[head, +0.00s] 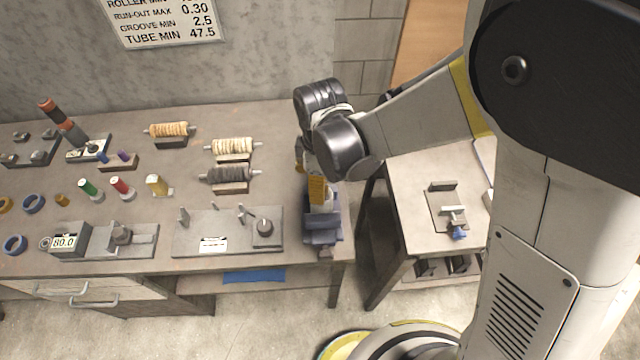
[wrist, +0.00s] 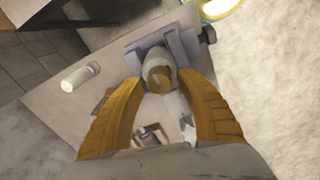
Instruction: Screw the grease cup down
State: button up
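In the wrist view a short pale grey cylinder with a brass-brown end (wrist: 160,76), which looks like the grease cup, sits between the jaws of a blue-grey vise (wrist: 128,58). The yellow fingers of my gripper (wrist: 160,84) are on either side of it, with their tips close to its sides. I cannot tell whether they touch it. In the head view my gripper (head: 317,188) points down over the vise (head: 322,234) at the bench's right end. The cup is hidden there by my gripper, and its thread is not visible.
The bench (head: 190,150) holds a grey fixture plate (head: 205,225) left of the vise, wound rollers (head: 232,146), and coloured spools (head: 120,187). A smaller table (head: 405,200) stands to the right beyond a gap. A pale cylinder (wrist: 80,76) lies near the vise in the wrist view.

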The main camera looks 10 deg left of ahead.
jog(key=shift+r, duration=0.1)
notch_tip(320, 180, up, 12)
dwell(0.6)
jog(key=s+d+f+m+t+b, duration=0.1)
jog(key=d+f+m+t+b, duration=0.1)
jog(key=d+m+b, duration=0.2)
jog(key=s+d+f+m+t+b, duration=0.2)
jog(key=d+m+b, duration=0.3)
jog(key=d, duration=0.8)
jog(key=s+d+f+m+t+b, duration=0.2)
jog(key=d+m+b, duration=0.3)
jog(key=d+m, duration=0.4)
jog(key=shift+s+f+t, duration=0.25)
jog(key=shift+f+t, duration=0.35)
jog(key=shift+f, duration=0.3)
jog(key=shift+a, duration=0.15)
